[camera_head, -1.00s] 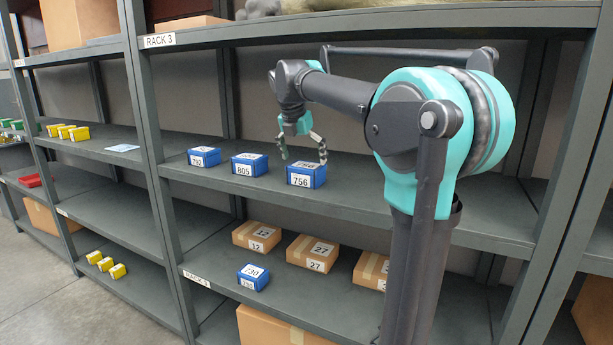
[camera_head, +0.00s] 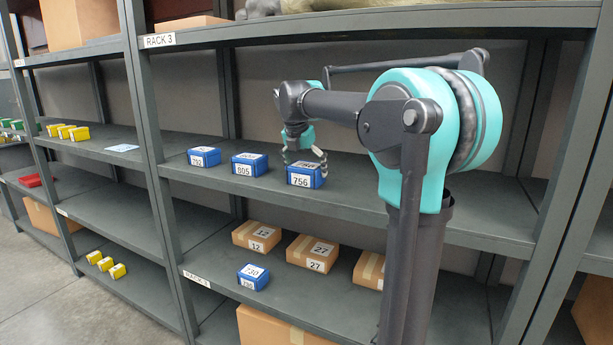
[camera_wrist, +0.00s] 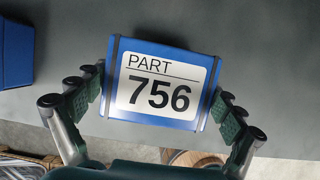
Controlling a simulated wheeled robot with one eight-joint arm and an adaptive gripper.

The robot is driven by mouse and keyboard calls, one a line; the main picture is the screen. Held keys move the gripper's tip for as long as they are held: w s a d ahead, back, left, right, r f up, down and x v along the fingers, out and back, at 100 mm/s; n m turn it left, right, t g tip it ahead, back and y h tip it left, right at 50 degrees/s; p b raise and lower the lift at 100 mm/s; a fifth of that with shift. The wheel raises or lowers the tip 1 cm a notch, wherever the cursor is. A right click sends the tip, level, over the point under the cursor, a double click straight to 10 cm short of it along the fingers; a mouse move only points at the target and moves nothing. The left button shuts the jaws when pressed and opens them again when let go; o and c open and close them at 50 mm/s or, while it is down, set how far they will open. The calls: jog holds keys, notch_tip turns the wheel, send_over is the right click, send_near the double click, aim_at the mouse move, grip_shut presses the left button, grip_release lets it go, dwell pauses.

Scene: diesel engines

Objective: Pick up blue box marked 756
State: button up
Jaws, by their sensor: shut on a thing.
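The blue box marked 756 (camera_head: 305,176) sits on the middle shelf (camera_head: 400,214) of Rack 3, the rightmost of three blue boxes there. In the wrist view the box (camera_wrist: 165,84) shows its white label with "PART 756" facing the camera. My gripper (camera_head: 306,164) is down at the box from above. In the wrist view the gripper (camera_wrist: 162,98) has one finger pad at each side of the box, shut on it. The box appears still at shelf level; whether its underside touches the shelf is hidden.
Blue boxes marked 805 (camera_head: 249,165) and 792 (camera_head: 204,157) stand to the left on the same shelf. The shelf is clear to the right. The lower shelf holds cardboard boxes (camera_head: 312,253) and a blue box marked 730 (camera_head: 253,277).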

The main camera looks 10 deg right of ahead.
jog(key=shift+c, duration=1.1)
jog(key=shift+r, duration=0.15)
